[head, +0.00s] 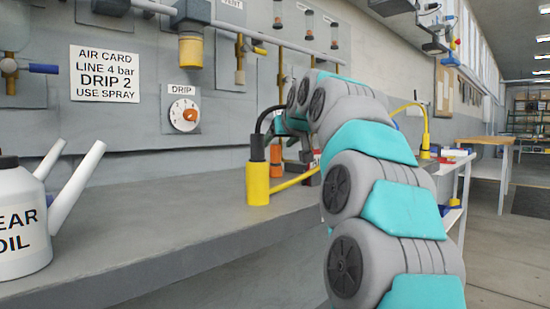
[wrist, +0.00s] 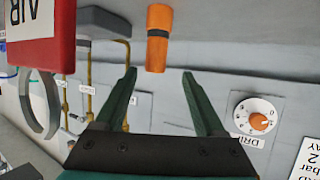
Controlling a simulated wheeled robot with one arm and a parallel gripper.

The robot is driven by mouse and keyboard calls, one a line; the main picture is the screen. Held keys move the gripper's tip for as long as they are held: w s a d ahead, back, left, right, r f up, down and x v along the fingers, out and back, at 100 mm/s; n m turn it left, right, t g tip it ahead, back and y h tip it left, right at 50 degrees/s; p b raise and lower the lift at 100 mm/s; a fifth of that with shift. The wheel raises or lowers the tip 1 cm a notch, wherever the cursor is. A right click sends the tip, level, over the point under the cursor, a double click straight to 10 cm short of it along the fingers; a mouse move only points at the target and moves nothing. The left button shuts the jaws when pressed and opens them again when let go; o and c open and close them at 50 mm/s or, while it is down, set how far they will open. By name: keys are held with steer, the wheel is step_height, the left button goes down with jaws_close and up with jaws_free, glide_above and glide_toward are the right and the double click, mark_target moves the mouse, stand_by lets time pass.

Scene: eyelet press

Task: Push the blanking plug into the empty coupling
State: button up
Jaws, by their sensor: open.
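My gripper (wrist: 159,88) is open in the wrist view, its two dark green fingers apart with nothing between the tips. An orange cylinder with a black band (wrist: 157,38), which may be the blanking plug, shows just beyond the gap between the fingertips and is not gripped. In the head view my arm hides most of the gripper area. A small orange part (head: 276,154) shows beside the arm, behind a yellow and black fitting (head: 257,180). I cannot tell which coupling is the empty one.
A white oil can (head: 25,225) stands on the grey bench (head: 150,220) at left. A drip dial (head: 184,114) and an air card (head: 104,74) are on the wall. In the wrist view a red AIR box (wrist: 40,35) with a grey ring (wrist: 40,105) is close at left.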

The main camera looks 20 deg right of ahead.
mark_target(277, 146)
steer(key=shift+d+x, duration=0.15)
steer(key=shift+x, duration=1.2)
steer(key=shift+d+x, duration=0.15)
steer(key=shift+x, duration=1.15)
jaws_close()
steer(key=shift+s, duration=0.1)
